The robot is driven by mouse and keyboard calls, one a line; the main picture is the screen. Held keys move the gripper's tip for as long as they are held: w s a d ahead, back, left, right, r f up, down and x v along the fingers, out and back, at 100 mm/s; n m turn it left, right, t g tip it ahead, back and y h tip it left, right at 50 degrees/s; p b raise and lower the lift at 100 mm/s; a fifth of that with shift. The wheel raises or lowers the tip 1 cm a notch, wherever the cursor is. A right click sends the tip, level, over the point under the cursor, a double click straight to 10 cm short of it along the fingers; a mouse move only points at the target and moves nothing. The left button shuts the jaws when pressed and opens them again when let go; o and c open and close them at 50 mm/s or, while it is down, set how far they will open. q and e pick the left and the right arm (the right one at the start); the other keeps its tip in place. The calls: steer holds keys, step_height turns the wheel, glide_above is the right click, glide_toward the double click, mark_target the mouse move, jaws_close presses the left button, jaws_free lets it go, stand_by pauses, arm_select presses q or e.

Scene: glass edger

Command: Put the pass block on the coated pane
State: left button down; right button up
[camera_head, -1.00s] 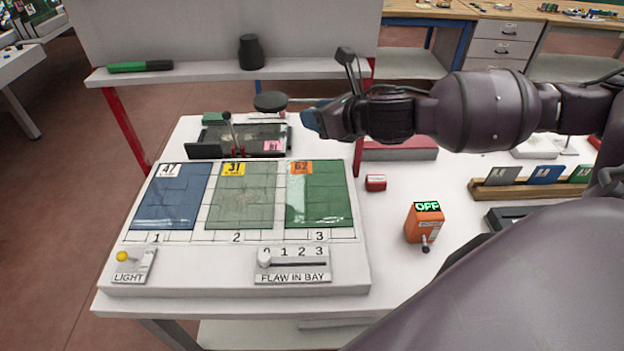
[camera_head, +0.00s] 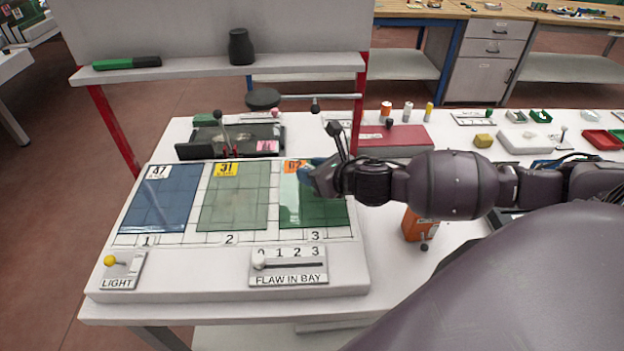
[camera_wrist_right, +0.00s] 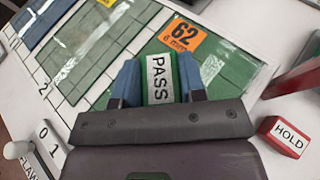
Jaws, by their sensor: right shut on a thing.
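The pass block (camera_wrist_right: 160,82) is green with a white PASS label, seen in the right wrist view. My right gripper (camera_wrist_right: 159,74) is shut on it, a blue finger on each side. In the head view my right gripper (camera_head: 308,178) is over the upper part of the green pane tagged 62 (camera_head: 318,212) in bay 3; the block is not clearly visible there. I cannot tell whether the block touches the pane. A pale green pane tagged 31 (camera_head: 234,200) lies in bay 2 and a blue pane tagged 47 (camera_head: 160,200) in bay 1. No marking identifies the coated one. My left gripper is out of view.
A red HOLD block (camera_wrist_right: 284,137) sits right of the gripper in the wrist view. The light switch (camera_head: 122,268) and flaw slider (camera_head: 288,265) are along the panel's front. An orange switch box (camera_head: 418,226) stands to the right. A dark tray (camera_head: 235,140) is behind the panes.

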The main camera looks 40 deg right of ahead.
step_height(320, 180, down, 3)
steer(key=shift+r, duration=0.1)
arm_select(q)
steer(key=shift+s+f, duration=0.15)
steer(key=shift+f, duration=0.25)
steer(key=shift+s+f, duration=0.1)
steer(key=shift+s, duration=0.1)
arm_select(e)
steer(key=o, duration=0.9)
